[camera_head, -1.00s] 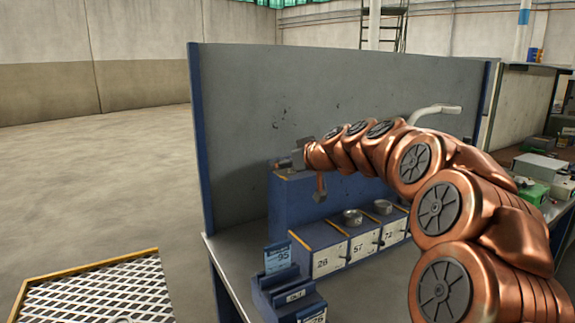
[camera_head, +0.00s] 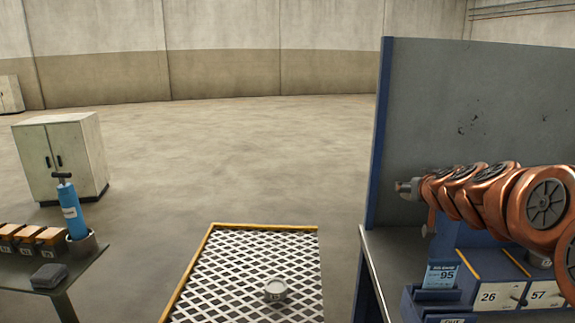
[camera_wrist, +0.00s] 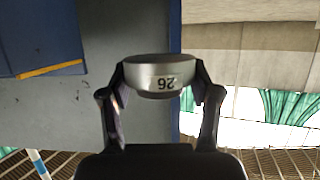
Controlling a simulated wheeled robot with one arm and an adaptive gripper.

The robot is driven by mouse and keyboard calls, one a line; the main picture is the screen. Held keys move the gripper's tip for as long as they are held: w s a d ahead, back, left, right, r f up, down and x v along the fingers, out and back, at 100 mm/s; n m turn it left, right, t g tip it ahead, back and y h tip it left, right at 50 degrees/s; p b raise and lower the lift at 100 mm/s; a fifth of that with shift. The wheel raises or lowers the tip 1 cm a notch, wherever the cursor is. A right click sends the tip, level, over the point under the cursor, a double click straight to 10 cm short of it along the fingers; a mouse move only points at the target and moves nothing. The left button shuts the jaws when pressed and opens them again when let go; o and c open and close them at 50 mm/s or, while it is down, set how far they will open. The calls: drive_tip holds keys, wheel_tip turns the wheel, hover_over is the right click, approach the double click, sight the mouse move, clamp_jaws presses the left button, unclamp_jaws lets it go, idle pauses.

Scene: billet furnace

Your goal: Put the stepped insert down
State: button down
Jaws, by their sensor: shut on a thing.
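My gripper (camera_wrist: 160,85) is shut on a short round metal insert (camera_wrist: 158,82) in the wrist view. The insert has a grey side marked 26, seen upside down, with one finger on each side of it. I take it as the stepped insert; a step in its shape is not clear. In the head view my gripper (camera_head: 404,187) is in the air near the left edge of the grey panel, above the bench. The held insert is too small there to make out clearly.
A mesh-topped stand (camera_head: 225,262) with yellow edging bears another round metal piece (camera_head: 275,289). A blue bench (camera_head: 378,262) with numbered boxes (camera_head: 490,296) and a card 95 (camera_head: 440,276) is at right. A dark table (camera_head: 75,277) holds a blue cylinder (camera_head: 73,212). Open floor lies behind.

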drive_tip(key=s+a+f+m+h+p, duration=0.1)
drive_tip(key=s+a+f+m+h, duration=0.1)
drive_tip(key=a+f, duration=0.9)
drive_tip(key=shift+s+a+f+h, duration=0.2)
drive_tip(key=shift+s+a+h, duration=0.3)
drive_tip(key=shift+a, duration=0.85)
drive_tip(key=shift+s, duration=0.1)
